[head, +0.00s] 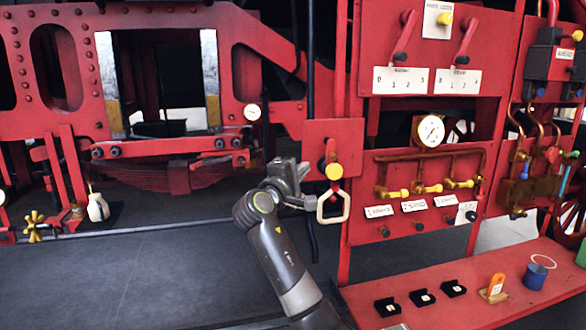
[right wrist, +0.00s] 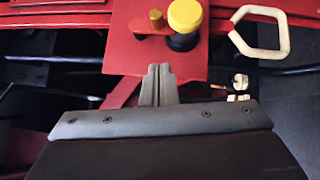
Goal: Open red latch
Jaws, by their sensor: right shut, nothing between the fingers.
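The red plate (head: 347,135) stands upright on a red post. It carries a red latch piece (head: 331,150) and a yellow knob (head: 334,171). In the right wrist view the yellow knob (right wrist: 185,14) sits near the top, with a copper-coloured pin (right wrist: 155,20) to its left; the latch is partly cut off by the frame edge. My right gripper (head: 305,172) is just left of the plate in the head view. Its fingers (right wrist: 158,70) are shut and empty, pointing at the plate below the pin and knob. My left gripper is out of view.
A cream ring handle (head: 334,207) hangs below the plate, close to my right gripper; it also shows in the right wrist view (right wrist: 262,35). Brass valves with yellow handles (head: 428,188) and a red bench (head: 440,315) are to the right. Open floor lies left.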

